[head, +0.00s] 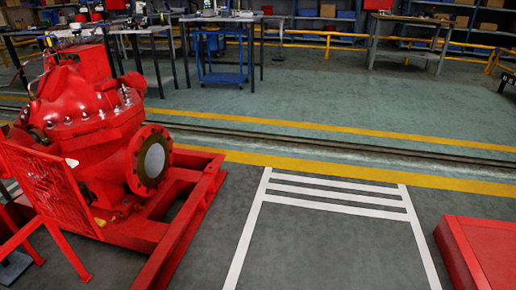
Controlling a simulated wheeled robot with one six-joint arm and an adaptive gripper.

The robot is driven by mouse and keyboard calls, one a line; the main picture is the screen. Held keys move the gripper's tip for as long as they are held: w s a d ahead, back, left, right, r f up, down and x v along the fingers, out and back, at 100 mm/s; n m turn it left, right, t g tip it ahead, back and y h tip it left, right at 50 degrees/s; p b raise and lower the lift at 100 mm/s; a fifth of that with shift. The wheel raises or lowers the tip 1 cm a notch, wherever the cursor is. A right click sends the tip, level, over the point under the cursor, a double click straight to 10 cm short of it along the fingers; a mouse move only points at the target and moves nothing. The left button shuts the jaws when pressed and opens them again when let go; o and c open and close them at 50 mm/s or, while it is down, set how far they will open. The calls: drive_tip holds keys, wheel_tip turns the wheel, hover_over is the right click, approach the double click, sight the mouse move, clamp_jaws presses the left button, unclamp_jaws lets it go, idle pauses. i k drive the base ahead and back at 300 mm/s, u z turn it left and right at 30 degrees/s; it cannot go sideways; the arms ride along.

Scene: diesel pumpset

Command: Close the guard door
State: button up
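A red mesh panel in a red frame (52,190), which looks like the guard door, stands at the left edge in the head view. It is upright and angled in front of the red pump (95,120). Its left part is cut off by the picture edge, and I cannot tell how far open it is. A red bar runs down from it towards the floor. The pump has a round flange (150,163) facing right and sits on a red base frame (185,225). My gripper is not in view.
Grey floor with white painted lines (335,197) is clear in the middle. A red low block (485,250) stands at the lower right. A yellow line and floor rail (330,143) cross behind. Workbenches (405,35) and a blue cart (222,75) stand farther back.

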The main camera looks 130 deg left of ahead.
sight(60, 166)
drive_tip(key=z, duration=1.1)
drive_tip(key=k, duration=1.4)
drive_tip(key=z, duration=1.65)
drive_tip(key=k, duration=1.55)
drive_tip(key=z, duration=1.35)
drive_tip(key=k, duration=0.3)
drive_tip(key=z, duration=0.35)
